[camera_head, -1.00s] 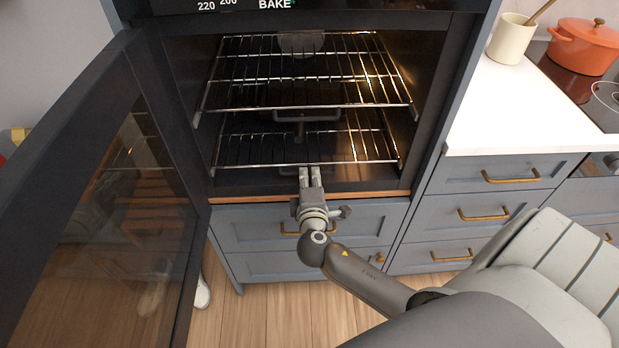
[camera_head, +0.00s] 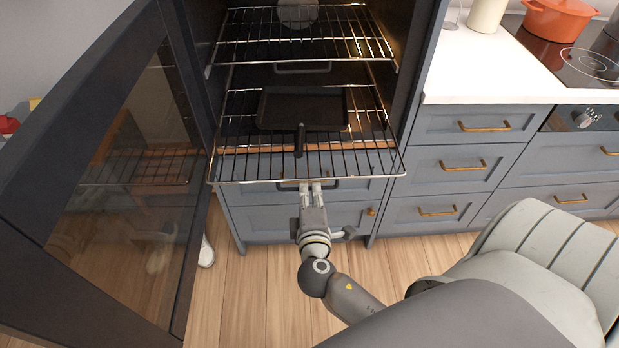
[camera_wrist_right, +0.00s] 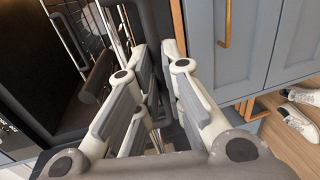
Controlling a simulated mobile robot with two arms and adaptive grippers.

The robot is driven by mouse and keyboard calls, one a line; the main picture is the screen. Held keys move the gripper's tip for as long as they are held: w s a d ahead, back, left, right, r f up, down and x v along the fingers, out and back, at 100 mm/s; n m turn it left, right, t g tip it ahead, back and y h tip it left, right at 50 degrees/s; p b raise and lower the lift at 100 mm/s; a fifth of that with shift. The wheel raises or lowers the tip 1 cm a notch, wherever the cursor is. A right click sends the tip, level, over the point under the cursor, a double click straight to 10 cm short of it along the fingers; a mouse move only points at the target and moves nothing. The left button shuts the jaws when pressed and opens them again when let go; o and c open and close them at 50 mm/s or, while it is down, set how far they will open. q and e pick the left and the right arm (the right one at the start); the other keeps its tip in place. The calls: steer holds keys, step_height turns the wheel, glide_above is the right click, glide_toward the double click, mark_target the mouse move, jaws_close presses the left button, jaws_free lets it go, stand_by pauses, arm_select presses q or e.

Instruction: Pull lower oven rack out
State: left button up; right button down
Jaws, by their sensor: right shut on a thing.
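The lower oven rack (camera_head: 225,165) is a wire shelf pulled partly out, its front edge beyond the oven opening and above the drawers. A dark flat pan (camera_head: 290,112) lies on it, its handle pointing to the front. The upper rack (camera_head: 260,50) sits inside the oven. My left gripper is not in view.
The oven door (camera_head: 110,165) stands open on the left, close to the lower rack's left end. Blue drawers (camera_head: 440,165) with brass handles are on the right, under a white counter (camera_head: 470,72). An orange pot (camera_head: 560,18) stands on the cooktop.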

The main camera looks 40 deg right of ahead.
steer(key=shift+v, duration=0.95)
steer(key=c, duration=1.8)
jaws_free()
steer(key=shift+f, duration=0.15)
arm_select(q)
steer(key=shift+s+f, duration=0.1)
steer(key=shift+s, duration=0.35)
arm_select(e)
steer(key=v, duration=1.2)
steer(key=shift+w+f, duration=0.1)
